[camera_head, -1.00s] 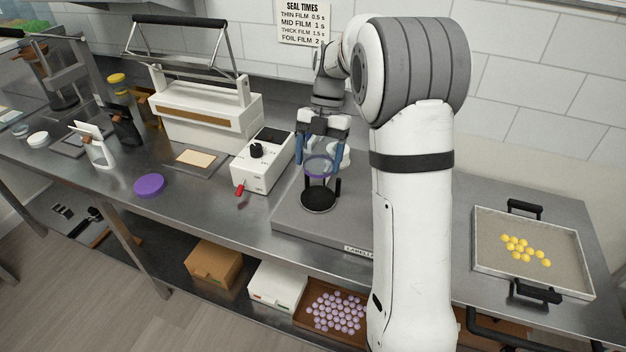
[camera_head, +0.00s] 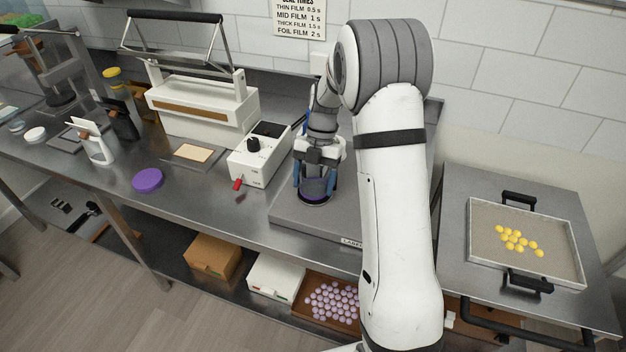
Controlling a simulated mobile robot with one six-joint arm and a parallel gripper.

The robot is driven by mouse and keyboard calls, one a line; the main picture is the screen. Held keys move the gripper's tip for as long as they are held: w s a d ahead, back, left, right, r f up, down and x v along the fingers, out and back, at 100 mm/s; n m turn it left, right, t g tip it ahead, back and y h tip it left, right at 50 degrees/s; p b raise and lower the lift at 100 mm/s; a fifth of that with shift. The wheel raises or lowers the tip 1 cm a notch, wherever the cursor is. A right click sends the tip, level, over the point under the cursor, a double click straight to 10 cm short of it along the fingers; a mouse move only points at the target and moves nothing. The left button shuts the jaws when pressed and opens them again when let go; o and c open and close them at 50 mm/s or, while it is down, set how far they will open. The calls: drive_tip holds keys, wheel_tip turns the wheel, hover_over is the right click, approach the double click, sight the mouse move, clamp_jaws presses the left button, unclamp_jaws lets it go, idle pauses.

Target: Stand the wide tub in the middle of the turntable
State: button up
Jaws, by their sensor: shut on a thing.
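My gripper (camera_head: 315,186) points down over the labeller, its blue-padded fingers shut on the wide tub (camera_head: 314,187). The tub is clear with a purple band and looks upright between the fingers. It is right at the dark round turntable (camera_head: 316,203), whose front rim shows beneath it. The fingers and tub hide most of the turntable. I cannot tell whether the tub touches it or is exactly centred.
A control box (camera_head: 257,158) with a red lever stands just left of the labeller base (camera_head: 312,224). A purple lid (camera_head: 148,180) lies on the bench farther left. A tray (camera_head: 488,253) of yellow gummies is at right.

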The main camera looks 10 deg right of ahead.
drive_tip(key=shift+f, duration=0.2)
drive_tip(key=o, duration=1)
drive_tip(key=shift+o, duration=0.2)
